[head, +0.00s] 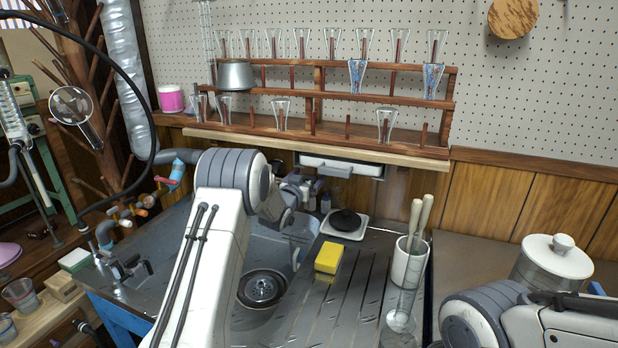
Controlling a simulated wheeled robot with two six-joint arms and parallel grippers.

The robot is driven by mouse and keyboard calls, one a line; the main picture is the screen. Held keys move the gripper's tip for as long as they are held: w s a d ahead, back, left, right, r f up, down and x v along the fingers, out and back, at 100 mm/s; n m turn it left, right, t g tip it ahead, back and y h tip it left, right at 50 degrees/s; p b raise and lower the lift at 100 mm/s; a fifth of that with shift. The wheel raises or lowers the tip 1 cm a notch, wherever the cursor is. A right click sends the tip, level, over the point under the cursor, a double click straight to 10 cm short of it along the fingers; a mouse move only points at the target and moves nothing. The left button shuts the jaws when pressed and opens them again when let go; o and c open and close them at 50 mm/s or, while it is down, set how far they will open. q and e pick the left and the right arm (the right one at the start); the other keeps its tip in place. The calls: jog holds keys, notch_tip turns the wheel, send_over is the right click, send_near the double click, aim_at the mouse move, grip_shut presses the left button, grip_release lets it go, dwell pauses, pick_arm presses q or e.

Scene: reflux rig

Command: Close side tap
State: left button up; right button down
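A tap with a red handle (176,172) sits on the blue-grey pipe at the wall, left of my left arm. Lower on the left are small valves with orange and brass-coloured ends (141,209). A dark tap fitting (130,268) stands on the left edge of the sink. I cannot tell which of these is the side tap, or whether any is open. My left gripper (297,190) is beyond my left arm, over the back of the sink and apart from these taps. Its fingers are too small and partly hidden to read. My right arm enters at bottom right; its gripper is out of view.
The metal sink (262,318) has a round drain. A yellow sponge (329,258) and a white jar (408,262) with pestles are on the drainboard. A wooden glassware rack (330,138) is behind. A black hose (152,120) arcs at left. A lidded pot (553,262) stands right.

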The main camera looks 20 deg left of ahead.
pick_arm(q)
jog(key=s, duration=1)
jog(key=shift+s+a+b, duration=0.25)
jog(key=shift+a+b, duration=0.05)
jog(key=shift+b, duration=0.05)
